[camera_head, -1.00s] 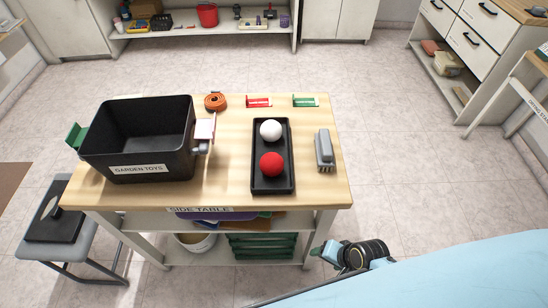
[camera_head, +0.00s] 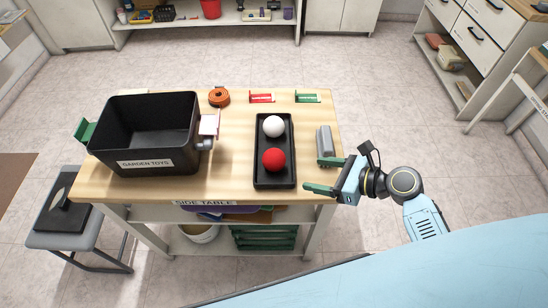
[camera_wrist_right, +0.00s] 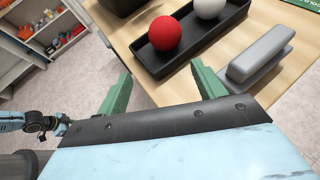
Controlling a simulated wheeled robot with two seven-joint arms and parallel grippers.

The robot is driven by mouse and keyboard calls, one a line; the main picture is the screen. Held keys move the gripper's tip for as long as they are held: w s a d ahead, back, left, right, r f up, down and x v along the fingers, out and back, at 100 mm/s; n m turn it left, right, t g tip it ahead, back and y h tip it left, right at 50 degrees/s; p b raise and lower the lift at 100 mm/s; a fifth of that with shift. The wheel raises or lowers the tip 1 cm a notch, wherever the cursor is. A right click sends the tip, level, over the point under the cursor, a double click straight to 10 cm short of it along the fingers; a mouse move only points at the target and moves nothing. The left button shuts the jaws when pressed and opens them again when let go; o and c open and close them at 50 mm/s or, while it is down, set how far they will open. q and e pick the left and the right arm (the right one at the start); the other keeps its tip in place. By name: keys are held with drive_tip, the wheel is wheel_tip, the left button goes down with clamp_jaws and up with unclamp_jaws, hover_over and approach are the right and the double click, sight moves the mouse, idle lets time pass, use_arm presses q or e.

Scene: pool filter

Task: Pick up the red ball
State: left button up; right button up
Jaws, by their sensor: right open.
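The red ball (camera_head: 273,160) sits in the near half of a black tray (camera_head: 274,184) on the side table. A white ball (camera_head: 273,126) sits behind it in the same tray. My right gripper (camera_head: 312,174) is open and empty at the table's right edge, to the right of the tray, its green fingers pointing left. In the right wrist view the red ball (camera_wrist_right: 164,34) lies ahead of the two spread fingers (camera_wrist_right: 160,88), apart from them. My left gripper is out of the head view.
A grey block-like object (camera_head: 324,141) lies right of the tray, close to my right gripper. A black garden toys bin (camera_head: 150,145) stands on the left. Orange coil (camera_head: 219,97), red item (camera_head: 262,98) and green item (camera_head: 307,97) line the back edge.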

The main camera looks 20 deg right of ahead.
sight(284, 161)
drive_tip(key=shift+w+d+r+m, duration=0.2)
drive_tip(key=shift+w+r+m, duration=0.2)
drive_tip(key=shift+m, duration=0.2)
drive_tip(key=shift+w+a+m+t, duration=0.1)
drive_tip(key=shift+w+m+t, duration=0.1)
drive_tip(key=shift+m+t, duration=0.1)
drive_tip(key=b+x, duration=0.1)
drive_tip(key=x, duration=0.6)
drive_tip(key=shift+w+a, duration=0.2)
drive_tip(key=b+x, duration=0.1)
drive_tip(key=x, duration=0.4)
drive_tip(key=shift+w+f+b, duration=0.1)
drive_tip(key=shift+f+b, duration=0.15)
drive_tip(key=shift+b, duration=0.15)
drive_tip(key=c, duration=0.7)
